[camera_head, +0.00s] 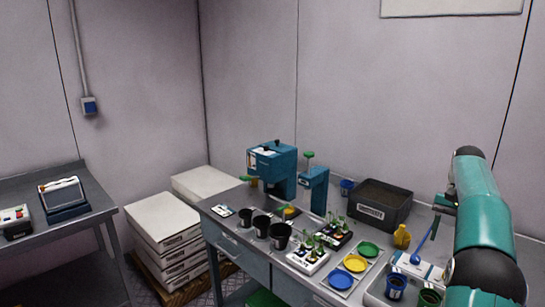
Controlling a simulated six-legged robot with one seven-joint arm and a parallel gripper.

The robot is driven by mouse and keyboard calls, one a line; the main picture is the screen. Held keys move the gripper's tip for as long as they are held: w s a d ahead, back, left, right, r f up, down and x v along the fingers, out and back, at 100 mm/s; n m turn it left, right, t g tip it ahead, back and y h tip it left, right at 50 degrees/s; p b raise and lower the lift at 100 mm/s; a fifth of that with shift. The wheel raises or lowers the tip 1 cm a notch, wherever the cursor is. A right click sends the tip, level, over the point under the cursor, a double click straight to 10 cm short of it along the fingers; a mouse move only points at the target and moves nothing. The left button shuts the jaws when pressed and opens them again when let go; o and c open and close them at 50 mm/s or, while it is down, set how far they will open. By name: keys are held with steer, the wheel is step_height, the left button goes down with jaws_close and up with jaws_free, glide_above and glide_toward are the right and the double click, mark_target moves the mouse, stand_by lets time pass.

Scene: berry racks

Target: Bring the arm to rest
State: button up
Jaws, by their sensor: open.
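My teal and black arm (482,215) rises at the right edge of the picture, over the right end of the workbench (230,225). The lower part of my arm hides the bench's right front corner.
The bench holds teal machines (272,168), a dark bin (380,205), black pots (280,235), seedling trays (308,258), coloured dishes (355,263), a yellow bottle (402,236) and a blue cup (396,286). White boxes (165,225) are stacked at left. A side table (70,228) stands further left.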

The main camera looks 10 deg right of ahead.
steer(key=a+r+n+t+h, duration=0.2)
steer(key=a+r, duration=0.5)
steer(key=a, duration=0.6)
steer(key=s+a+r+n+t+h, duration=0.15)
steer(key=s+a, duration=0.25)
steer(key=a, duration=0.4)
steer(key=s+a+r+n+t+y, duration=0.15)
steer(key=s+a, duration=0.25)
steer(key=a, duration=0.4)
steer(key=s+a+f+n+t, duration=0.1)
steer(key=s+a+f, duration=0.3)
steer(key=s, duration=0.4)
steer(key=s+a+f+n+t, duration=0.2)
steer(key=s+a+f+n, duration=0.1)
steer(key=s+a+f, duration=0.2)
steer(key=s+a, duration=0.1)
steer(key=s, duration=0.1)
steer(key=shift+s+a+f+h, duration=0.25)
steer(key=shift+s+a+h, duration=0.05)
steer(key=shift+s+a, duration=0.1)
